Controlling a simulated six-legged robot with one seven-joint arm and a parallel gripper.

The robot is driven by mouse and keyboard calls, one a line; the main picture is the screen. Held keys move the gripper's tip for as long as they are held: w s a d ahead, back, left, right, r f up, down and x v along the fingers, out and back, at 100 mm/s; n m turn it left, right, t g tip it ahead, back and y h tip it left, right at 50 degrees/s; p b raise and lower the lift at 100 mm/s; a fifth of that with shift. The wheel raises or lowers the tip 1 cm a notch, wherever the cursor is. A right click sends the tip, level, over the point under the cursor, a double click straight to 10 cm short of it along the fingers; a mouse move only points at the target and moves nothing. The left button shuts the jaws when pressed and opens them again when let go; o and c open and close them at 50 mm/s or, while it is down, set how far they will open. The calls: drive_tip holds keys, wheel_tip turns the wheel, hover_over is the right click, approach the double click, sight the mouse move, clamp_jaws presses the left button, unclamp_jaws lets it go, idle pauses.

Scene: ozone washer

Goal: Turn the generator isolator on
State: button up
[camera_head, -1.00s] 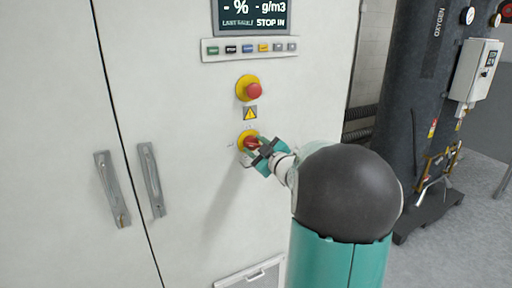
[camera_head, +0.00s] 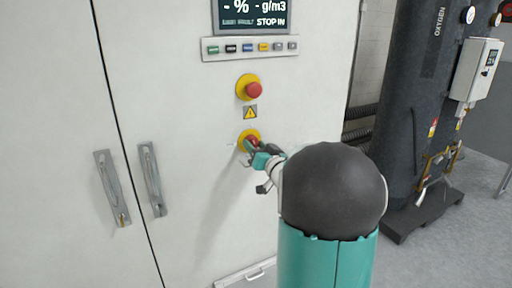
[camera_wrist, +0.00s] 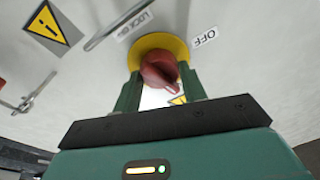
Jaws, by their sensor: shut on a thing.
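The generator isolator is a red rotary knob on a yellow round plate (camera_head: 246,138), on the white cabinet door below a yellow warning sign. In the wrist view the red knob (camera_wrist: 160,70) sits between my two green fingers, in front of its yellow plate (camera_wrist: 150,43). An "OFF" label (camera_wrist: 204,37) is to the right of the plate and a "LOCK ON" label (camera_wrist: 134,26) to its upper left. My gripper (camera_head: 256,150) is shut on the knob, and its fingers partly hide it in the head view.
A red emergency stop button (camera_head: 253,90) on yellow is above the warning sign (camera_head: 250,112). A button row (camera_head: 250,47) and display (camera_head: 252,15) are higher up. Two door handles (camera_head: 112,188) are at left. A dark oxygen tank (camera_head: 408,110) stands at right.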

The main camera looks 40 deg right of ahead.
drive_tip(key=shift+m, duration=1.8)
drive_tip(key=shift+h, duration=0.3)
drive_tip(key=o, duration=1)
drive_tip(key=shift+c, duration=0.2)
drive_tip(key=v, duration=1.3)
drive_tip(key=shift+s+a, duration=0.15)
drive_tip(key=shift+s, duration=0.25)
